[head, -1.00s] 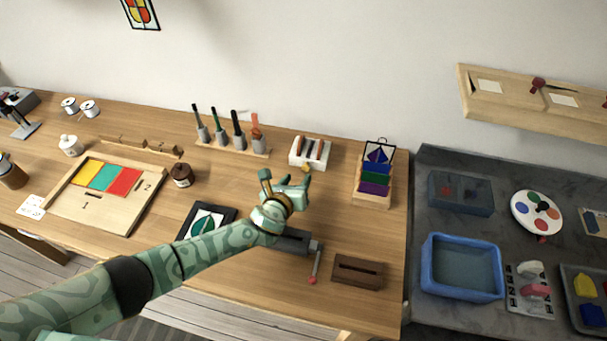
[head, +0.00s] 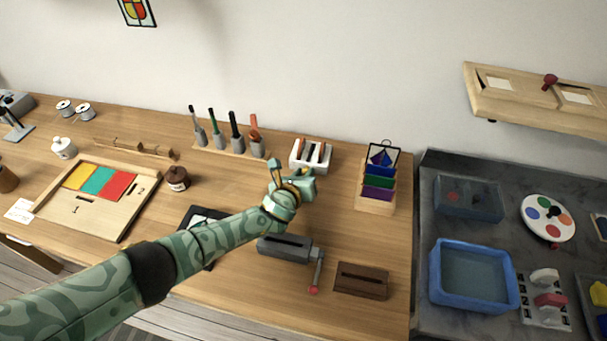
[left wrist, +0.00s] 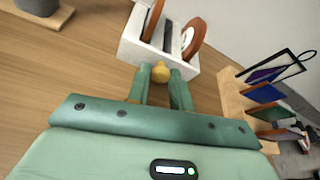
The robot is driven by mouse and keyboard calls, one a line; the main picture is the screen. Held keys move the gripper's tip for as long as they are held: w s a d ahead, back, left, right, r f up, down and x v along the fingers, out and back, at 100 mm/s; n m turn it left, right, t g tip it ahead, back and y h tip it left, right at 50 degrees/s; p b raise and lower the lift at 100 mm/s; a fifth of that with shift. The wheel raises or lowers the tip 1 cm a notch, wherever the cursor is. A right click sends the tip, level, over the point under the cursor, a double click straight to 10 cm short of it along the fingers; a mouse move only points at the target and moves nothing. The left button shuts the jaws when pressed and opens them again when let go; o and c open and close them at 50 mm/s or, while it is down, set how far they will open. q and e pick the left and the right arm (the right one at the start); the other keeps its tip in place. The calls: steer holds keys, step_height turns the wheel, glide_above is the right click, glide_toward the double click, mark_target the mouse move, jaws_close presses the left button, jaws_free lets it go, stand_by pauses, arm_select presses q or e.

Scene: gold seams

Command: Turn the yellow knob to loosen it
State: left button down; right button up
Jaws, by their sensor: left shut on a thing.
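The yellow knob (left wrist: 160,72) sits on the front of a white holder (left wrist: 133,45) with brown-rimmed discs in it. My left gripper (left wrist: 161,78) is shut on the knob, with one green finger on each side of it in the left wrist view. In the head view my left gripper (head: 293,176) reaches the front of the white holder (head: 309,157), and it hides the knob there. My right gripper is not in view.
A rack of coloured sheets (head: 376,190) stands right of the holder. A grey crank tool (head: 287,247) and a brown slotted block (head: 361,280) lie nearer the front. A row of upright tools (head: 229,142) stands to the left.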

arm_select(q)
steer(key=shift+a+f+n+h+b, duration=0.15)
steer(key=shift+f+n+h+b, duration=0.3)
steer(key=shift+n+b, duration=0.4)
steer(key=shift+r, duration=0.25)
steer(key=shift+r+h, duration=0.15)
steer(key=shift+h, duration=0.1)
steer(key=c, duration=1.2)
jaws_free()
steer(key=shift+c, duration=0.2)
